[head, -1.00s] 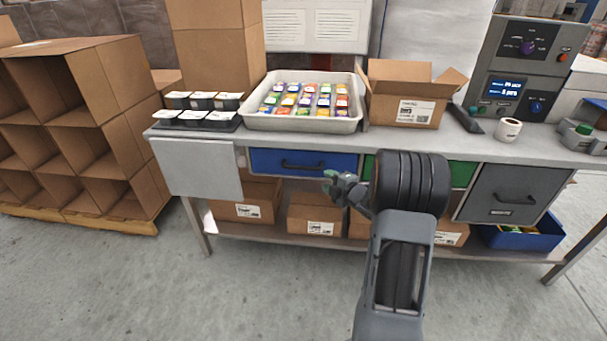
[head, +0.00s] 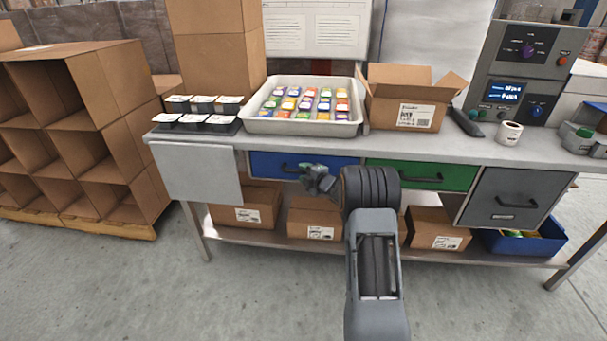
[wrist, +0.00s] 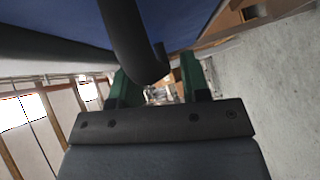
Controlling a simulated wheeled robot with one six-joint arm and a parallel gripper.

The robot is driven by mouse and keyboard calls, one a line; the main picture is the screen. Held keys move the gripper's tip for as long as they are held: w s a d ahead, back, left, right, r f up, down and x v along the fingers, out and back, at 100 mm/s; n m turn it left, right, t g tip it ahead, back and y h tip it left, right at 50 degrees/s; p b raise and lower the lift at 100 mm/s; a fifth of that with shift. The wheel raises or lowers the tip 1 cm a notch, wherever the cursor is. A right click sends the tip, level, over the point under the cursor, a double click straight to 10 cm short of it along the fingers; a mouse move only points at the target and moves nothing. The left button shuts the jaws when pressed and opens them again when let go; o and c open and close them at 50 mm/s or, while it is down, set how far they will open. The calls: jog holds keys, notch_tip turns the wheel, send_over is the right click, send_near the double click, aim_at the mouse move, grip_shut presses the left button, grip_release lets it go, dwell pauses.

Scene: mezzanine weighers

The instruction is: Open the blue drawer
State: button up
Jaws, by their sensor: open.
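The blue drawer (head: 265,162) sits under the left part of the bench top and looks closed. Its dark handle (head: 286,168) is partly hidden behind my gripper (head: 317,178), which is at the handle's right end. In the wrist view, the blue drawer front (wrist: 195,22) fills the top. The dark handle (wrist: 128,40) reaches down between the green fingertips of my gripper (wrist: 155,82). The jaws are open, with the bent handle end between them. I cannot tell whether either finger touches it.
A green drawer (head: 430,176) and a grey drawer (head: 503,197) are to the right. A grey panel (head: 197,171) hangs at the bench's left end. Cartons (head: 245,210) stand on the shelf below. The bench top holds a tray of colourful packs (head: 300,126). The floor in front is clear.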

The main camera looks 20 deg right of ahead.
jog(key=shift+w+a, duration=0.1)
jog(key=shift+w, duration=0.1)
grip_shut()
dwell(0.4)
